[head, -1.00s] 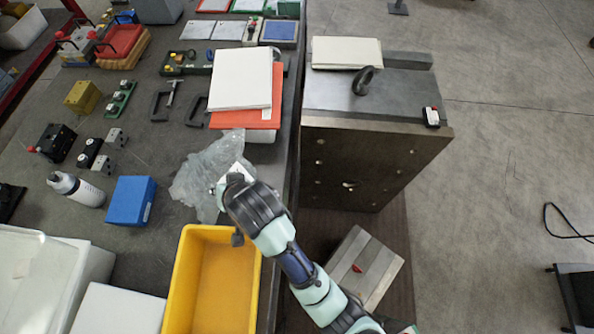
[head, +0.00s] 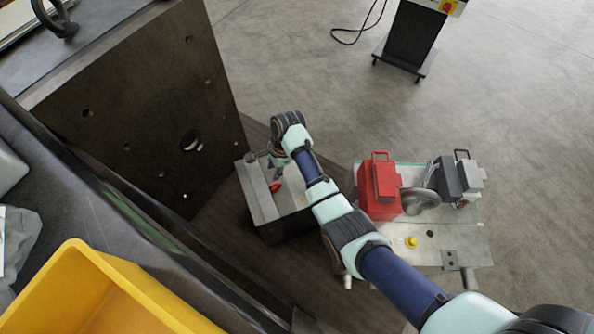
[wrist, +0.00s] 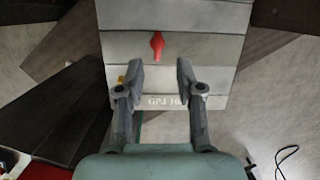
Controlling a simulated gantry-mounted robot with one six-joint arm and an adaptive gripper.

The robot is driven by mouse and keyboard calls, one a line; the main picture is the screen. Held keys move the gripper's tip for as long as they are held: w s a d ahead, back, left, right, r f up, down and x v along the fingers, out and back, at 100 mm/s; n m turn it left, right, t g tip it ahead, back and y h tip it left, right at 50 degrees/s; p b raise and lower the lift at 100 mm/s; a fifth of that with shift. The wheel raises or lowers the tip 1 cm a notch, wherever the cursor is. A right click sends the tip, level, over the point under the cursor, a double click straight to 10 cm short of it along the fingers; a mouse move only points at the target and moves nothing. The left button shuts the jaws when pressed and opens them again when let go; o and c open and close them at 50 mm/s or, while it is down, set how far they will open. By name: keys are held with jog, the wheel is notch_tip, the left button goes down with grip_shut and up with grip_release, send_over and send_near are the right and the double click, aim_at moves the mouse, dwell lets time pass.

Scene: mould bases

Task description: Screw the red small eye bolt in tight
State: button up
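A tall dark mould plate (head: 140,120) stands at the left. A cart (head: 465,235) with a red box (head: 380,190) stands at the right. A yellow bin (head: 90,295) is at lower left. A small yellow item (wrist: 121,80) shows by my left finger.

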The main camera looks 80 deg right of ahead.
aim_at(275, 184)
jog(key=shift+m, duration=0.5)
jog(key=f+b, duration=0.6)
jog(key=shift+s+f, duration=0.25)
jog(key=shift+f, duration=0.15)
jog(key=shift+b+x, duration=0.7)
jog(key=shift+x, duration=1.1)
jog(key=shift+w+r, duration=0.1)
jog(key=shift+c, duration=0.4)
